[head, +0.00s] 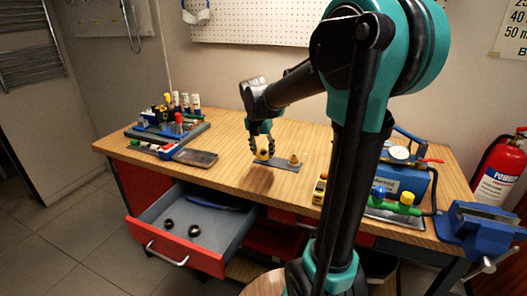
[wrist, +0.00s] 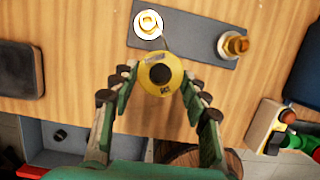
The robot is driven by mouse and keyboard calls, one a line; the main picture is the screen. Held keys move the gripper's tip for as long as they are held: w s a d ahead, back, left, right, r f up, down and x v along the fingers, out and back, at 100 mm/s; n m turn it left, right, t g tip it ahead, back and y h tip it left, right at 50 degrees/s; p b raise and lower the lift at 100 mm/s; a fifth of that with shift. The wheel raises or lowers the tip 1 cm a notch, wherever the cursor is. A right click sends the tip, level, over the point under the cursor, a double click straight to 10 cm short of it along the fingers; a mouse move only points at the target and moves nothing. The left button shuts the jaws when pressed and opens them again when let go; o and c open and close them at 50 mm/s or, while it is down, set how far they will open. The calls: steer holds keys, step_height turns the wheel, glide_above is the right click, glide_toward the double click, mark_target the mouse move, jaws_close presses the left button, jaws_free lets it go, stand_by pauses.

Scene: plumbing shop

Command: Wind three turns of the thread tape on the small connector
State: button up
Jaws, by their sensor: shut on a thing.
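My gripper (wrist: 159,82) is shut on the yellow spool of thread tape (wrist: 160,62), with its round face and dark hub towards the wrist camera. In the head view, my gripper (head: 262,148) holds the spool over the left part of a grey plate (head: 283,166) on the bench. In the wrist view, a brass fitting (wrist: 148,25) with a white band around it stands on the plate just beyond the spool; it looks like the small connector. A brass fitting with a hex base (wrist: 236,45) stands on the plate's right part.
An open drawer (head: 180,228) with dark rings in it juts out below the front edge. A rack of tools and tubes (head: 170,125) stands left, beside a dark flat tray (head: 195,157). A blue pump with a gauge (head: 403,180) and a blue vise (head: 482,228) are at the right.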

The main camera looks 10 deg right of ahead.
steer(key=shift+d+v, duration=0.2)
steer(key=shift+v, duration=1.65)
steer(key=shift+d+v, duration=0.2)
steer(key=shift+v, duration=1.65)
